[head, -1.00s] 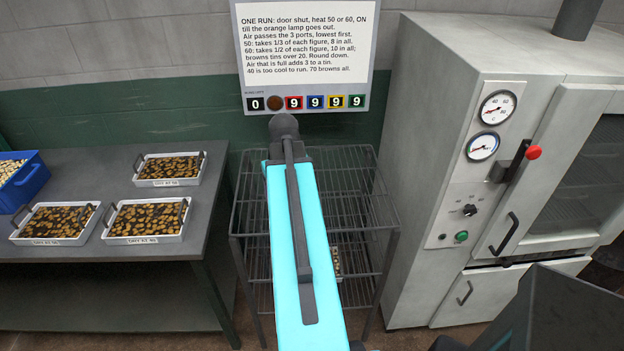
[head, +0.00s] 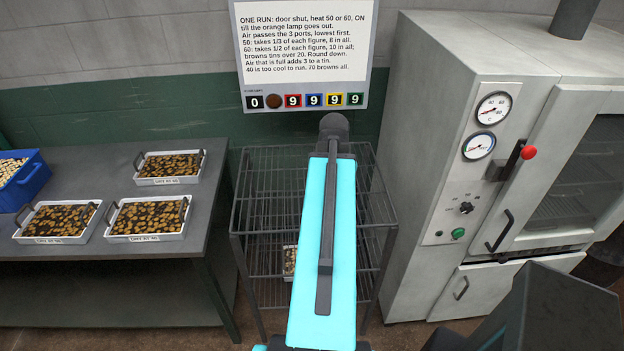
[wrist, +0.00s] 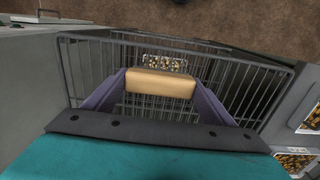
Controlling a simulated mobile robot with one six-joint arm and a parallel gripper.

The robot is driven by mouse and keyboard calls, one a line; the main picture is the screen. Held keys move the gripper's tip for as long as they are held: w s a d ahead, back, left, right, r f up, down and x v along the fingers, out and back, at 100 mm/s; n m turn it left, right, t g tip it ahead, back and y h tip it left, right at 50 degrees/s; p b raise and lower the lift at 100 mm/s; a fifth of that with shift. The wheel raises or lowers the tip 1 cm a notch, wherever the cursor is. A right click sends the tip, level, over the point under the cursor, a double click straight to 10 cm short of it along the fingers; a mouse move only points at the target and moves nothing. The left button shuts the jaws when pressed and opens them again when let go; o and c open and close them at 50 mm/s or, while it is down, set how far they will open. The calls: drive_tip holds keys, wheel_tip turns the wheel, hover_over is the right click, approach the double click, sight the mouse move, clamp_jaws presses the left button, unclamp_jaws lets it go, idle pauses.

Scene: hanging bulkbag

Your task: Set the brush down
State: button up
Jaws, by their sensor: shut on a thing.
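The brush (wrist: 160,84) shows in the wrist view as a tan, wood-coloured block. My gripper (wrist: 160,90) is shut on it, with a purple finger at each side. The brush is held above the wire rack (wrist: 245,75), and I cannot tell how high. Its underside and any bristles are hidden. In the head view my arm covers the middle of the rack (head: 262,185), and neither the gripper nor the brush can be made out there.
A small filled tin (head: 289,262) sits on a lower rack shelf. A table (head: 90,190) at left carries three filled trays and a blue crate (head: 28,182). A grey oven (head: 440,130) with its door shut stands close at right. A sign (head: 303,50) hangs behind.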

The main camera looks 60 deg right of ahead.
drive_tip(key=shift+w+d, duration=0.1)
drive_tip(key=shift+w+d+f+b, duration=0.25)
drive_tip(key=shift+w+d+b, duration=0.3)
drive_tip(key=shift+w+d, duration=1.2)
drive_tip(key=shift+w+d+f+b, duration=0.2)
drive_tip(key=shift+w+d+b, duration=0.3)
drive_tip(key=shift+w+d, duration=1.3)
drive_tip(key=shift+w+d+f+b, duration=0.25)
drive_tip(key=shift+w+d+b, duration=0.3)
drive_tip(key=shift+w+d, duration=1.2)
drive_tip(key=shift+s+d, duration=0.25)
drive_tip(key=shift+s, duration=0.05)
drive_tip(key=shift+w+d, duration=0.25)
drive_tip(key=shift+f+b, duration=1.25)
drive_tip(key=shift+f, duration=0.55)
drive_tip(key=shift+f, duration=0.15)
drive_tip(key=o, duration=0.9)
